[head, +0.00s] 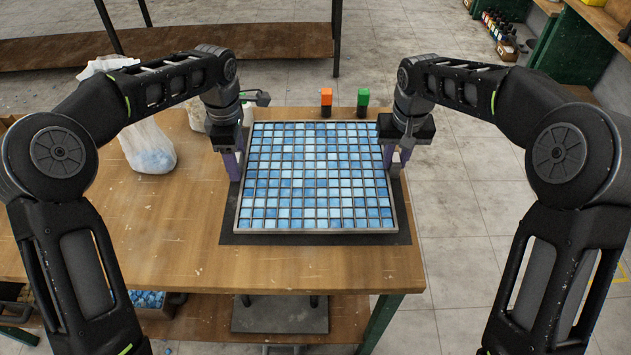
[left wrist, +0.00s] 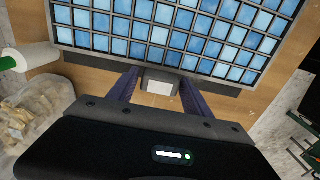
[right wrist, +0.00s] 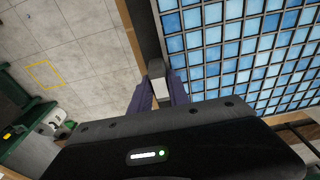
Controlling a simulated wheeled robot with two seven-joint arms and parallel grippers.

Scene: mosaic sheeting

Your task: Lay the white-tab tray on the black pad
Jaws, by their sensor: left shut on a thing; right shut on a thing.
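The tray (head: 300,231) is a grey-rimmed grid filled with blue and pale blue tiles. It lies flat in view over the black pad (head: 310,240), which shows as a strip along the near edge and at the near right corner. I cannot tell whether the tray touches the pad or hangs just above it. My left gripper (head: 235,172) is shut on the tray's left tab, seen white in the left wrist view (left wrist: 160,84). My right gripper (head: 395,170) is shut on its right tab, also white in the right wrist view (right wrist: 161,88). The tray hides most of the pad.
The wooden table (head: 180,235) has free room at the left and front. A clear bag (head: 150,148) with blue tiles stands at the left. The table's right edge is close to the tray.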

